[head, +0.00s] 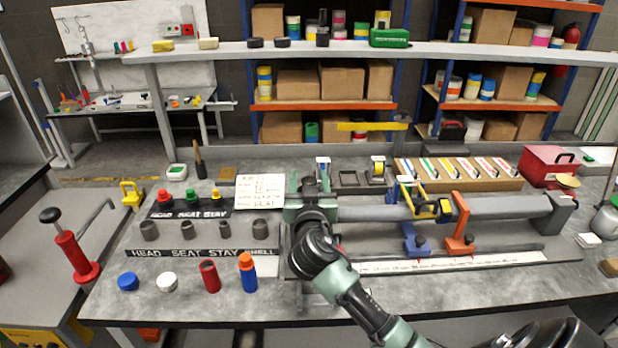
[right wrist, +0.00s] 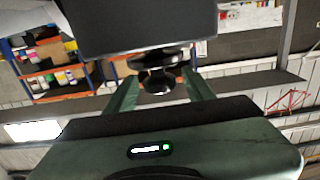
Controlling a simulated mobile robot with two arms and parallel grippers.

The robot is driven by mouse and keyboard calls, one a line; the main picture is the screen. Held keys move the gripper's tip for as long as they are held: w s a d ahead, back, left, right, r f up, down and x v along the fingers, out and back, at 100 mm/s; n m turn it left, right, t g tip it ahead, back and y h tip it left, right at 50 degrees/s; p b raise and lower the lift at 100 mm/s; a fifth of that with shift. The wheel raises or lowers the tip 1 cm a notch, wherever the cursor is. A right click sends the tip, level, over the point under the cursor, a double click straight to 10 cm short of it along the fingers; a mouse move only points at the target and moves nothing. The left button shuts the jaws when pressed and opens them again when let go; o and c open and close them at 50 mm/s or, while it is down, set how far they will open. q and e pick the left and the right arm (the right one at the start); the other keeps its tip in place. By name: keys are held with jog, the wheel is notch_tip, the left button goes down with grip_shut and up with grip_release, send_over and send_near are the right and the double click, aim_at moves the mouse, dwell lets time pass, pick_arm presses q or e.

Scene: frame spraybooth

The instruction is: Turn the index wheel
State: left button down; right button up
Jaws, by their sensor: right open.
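The grey tube assembly (head: 490,207) lies across the bench. My right arm covers its left end, so I cannot make out the index wheel in the head view. My right gripper (head: 308,188) is at that end, partly hidden by my own wrist. In the right wrist view the gripper (right wrist: 160,88) is open, with its two green fingers apart. A dark, round, stepped part (right wrist: 157,77) shows between them, possibly the wheel or its hub. I cannot tell whether the fingers touch it. My left gripper is not in view.
Blue (head: 417,239) and orange (head: 460,225) clamps stand along the tube. A long white ruler (head: 460,264) lies in front. A red box (head: 547,166) is at right.

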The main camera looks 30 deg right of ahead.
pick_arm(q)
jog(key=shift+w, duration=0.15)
pick_arm(e)
jog(key=shift+s, duration=0.1)
grip_shut()
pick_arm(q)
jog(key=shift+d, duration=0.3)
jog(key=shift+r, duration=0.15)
pick_arm(e)
jog(key=shift+n+t+y, duration=0.3)
jog(key=shift+y, duration=0.1)
